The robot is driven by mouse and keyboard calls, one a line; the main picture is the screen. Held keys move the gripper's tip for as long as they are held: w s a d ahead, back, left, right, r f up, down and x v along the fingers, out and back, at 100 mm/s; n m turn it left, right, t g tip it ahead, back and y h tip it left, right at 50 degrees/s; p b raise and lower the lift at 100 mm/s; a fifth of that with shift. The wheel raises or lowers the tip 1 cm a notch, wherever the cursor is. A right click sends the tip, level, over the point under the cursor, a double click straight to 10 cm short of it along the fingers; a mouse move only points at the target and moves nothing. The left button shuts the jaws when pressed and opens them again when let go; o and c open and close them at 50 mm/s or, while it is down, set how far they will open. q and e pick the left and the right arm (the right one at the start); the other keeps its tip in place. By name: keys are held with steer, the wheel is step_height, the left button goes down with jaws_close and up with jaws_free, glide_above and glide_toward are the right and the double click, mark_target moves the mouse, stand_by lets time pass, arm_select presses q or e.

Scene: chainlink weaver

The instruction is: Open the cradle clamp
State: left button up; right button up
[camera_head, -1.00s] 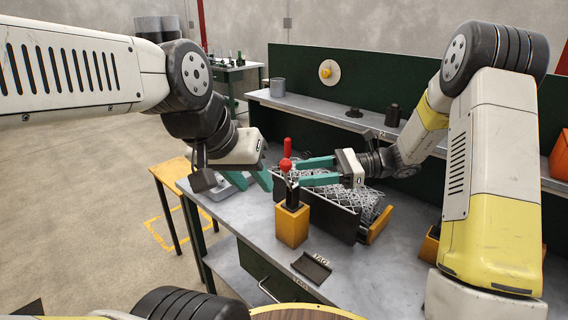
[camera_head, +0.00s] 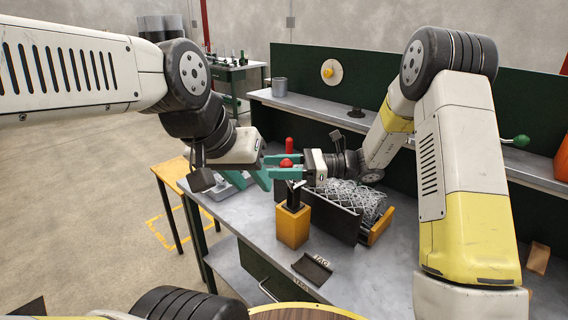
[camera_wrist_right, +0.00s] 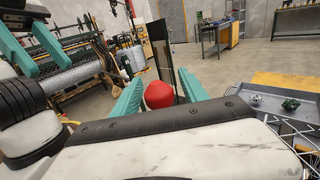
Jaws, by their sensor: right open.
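The clamp lever's red ball knob (camera_head: 286,163) stands on a dark stem above a yellow block (camera_head: 293,226) at the front of the dark cradle (camera_head: 335,218). My right gripper (camera_head: 281,167) is open at the knob. In the right wrist view the red knob (camera_wrist_right: 158,95) shows between the two teal fingertips (camera_wrist_right: 160,90); I cannot tell whether they touch it. My left gripper (camera_head: 262,177) is to the left of the block. Its teal fingers also show apart at the left of the right wrist view (camera_wrist_right: 32,48). Neither gripper holds anything I can see.
Wire mesh (camera_head: 360,197) lies in the cradle. A second red handle (camera_head: 289,145) rises just behind the knob. A shelf (camera_head: 310,106) runs along the green back panel. The bench front is mostly clear.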

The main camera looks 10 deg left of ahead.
jaws_close()
stand_by(1.4)
